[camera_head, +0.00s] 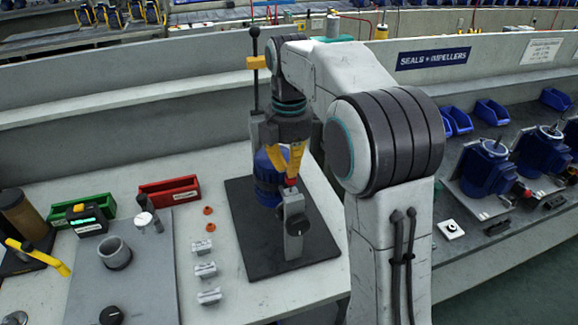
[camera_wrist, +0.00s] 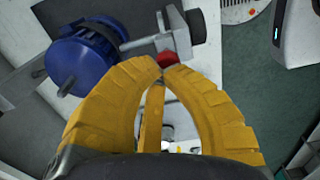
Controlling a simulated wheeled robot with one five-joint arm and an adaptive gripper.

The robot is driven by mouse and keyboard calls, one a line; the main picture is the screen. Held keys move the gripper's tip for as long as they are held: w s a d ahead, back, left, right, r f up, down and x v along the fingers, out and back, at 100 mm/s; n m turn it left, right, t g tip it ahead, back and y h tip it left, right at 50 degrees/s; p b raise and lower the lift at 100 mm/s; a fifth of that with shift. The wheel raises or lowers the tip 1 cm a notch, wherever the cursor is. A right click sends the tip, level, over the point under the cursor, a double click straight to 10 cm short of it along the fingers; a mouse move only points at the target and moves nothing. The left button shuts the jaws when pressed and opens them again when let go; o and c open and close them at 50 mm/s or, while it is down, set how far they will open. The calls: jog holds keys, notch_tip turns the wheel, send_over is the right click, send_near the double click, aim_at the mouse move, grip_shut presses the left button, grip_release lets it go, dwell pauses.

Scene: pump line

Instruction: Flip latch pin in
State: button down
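The latch stands as a grey upright bracket (camera_head: 293,222) on a black base plate. A small red piece at its top (camera_head: 291,182), probably the latch pin's knob, lies just below my fingertips. The red piece also shows in the wrist view (camera_wrist: 167,58), directly beyond the tips. My gripper (camera_head: 290,174) points down with its yellow fingers over the bracket. In the wrist view my gripper (camera_wrist: 161,70) has its fingertips together, with nothing visible between them. Whether the tips touch the red piece cannot be told. A blue motor (camera_wrist: 85,55) lies beside the bracket, partly hidden by my arm in the head view.
The black base plate (camera_head: 240,200) lies on the pale bench. A tall black-knobbed lever (camera_head: 255,70) with a yellow collar stands behind. Orange caps (camera_head: 208,210), grey blocks (camera_head: 205,270), a red tray (camera_head: 169,191) and a green tray (camera_head: 82,212) are to the left.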

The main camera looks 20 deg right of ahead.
jog(key=shift+f, duration=0.1)
notch_tip(320, 180, down, 2)
jog(key=shift+f+b, duration=0.15)
jog(key=shift+b, duration=0.45)
jog(key=shift+a+r+p, duration=0.1)
jog(key=shift+r+p, duration=0.5)
notch_tip(320, 180, up, 13)
jog(key=p, duration=0.4)
jog(key=shift+p, duration=0.4)
